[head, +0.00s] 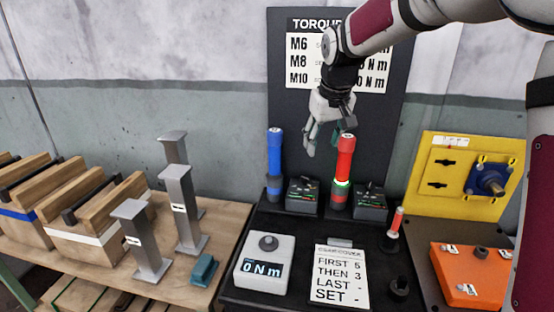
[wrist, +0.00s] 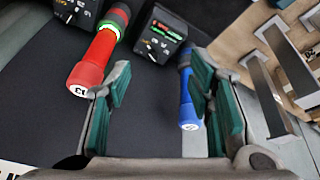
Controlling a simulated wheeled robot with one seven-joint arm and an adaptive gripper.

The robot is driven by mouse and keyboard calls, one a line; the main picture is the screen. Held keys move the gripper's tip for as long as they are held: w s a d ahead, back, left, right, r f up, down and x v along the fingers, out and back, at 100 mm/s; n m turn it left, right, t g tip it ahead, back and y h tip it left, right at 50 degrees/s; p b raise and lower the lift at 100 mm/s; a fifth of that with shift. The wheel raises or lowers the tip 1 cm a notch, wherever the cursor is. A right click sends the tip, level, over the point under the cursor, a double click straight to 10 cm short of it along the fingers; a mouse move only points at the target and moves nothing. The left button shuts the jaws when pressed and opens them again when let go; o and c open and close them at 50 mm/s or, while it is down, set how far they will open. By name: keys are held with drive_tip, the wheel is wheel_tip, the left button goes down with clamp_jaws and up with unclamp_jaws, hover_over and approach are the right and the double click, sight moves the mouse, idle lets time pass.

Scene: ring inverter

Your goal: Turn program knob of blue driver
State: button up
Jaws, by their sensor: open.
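The blue driver (head: 274,155) stands upright in its base below the board. Beside it is a dark control box (head: 303,194) with small lights. In the wrist view, the blue driver (wrist: 187,95) shows between my fingers, close to the right pad and partly hidden by it. The control box (wrist: 160,38) lies beyond the fingertips. My gripper (head: 319,138) is open and empty, above and between the blue driver and the red driver (head: 345,160). Its green pads also show in the wrist view (wrist: 158,72).
A second control box (head: 370,201) stands right of the red driver. In front are a grey display box (head: 264,263) reading 0 Nm and a white card (head: 341,277). Metal posts (head: 182,210) stand left, and a yellow panel (head: 465,175) and orange box (head: 472,270) right.

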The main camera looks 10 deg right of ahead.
drive_tip(key=y, duration=0.1)
approach(305, 178)
drive_tip(key=x, duration=0.8)
drive_tip(key=shift+p, duration=0.4)
clamp_jaws()
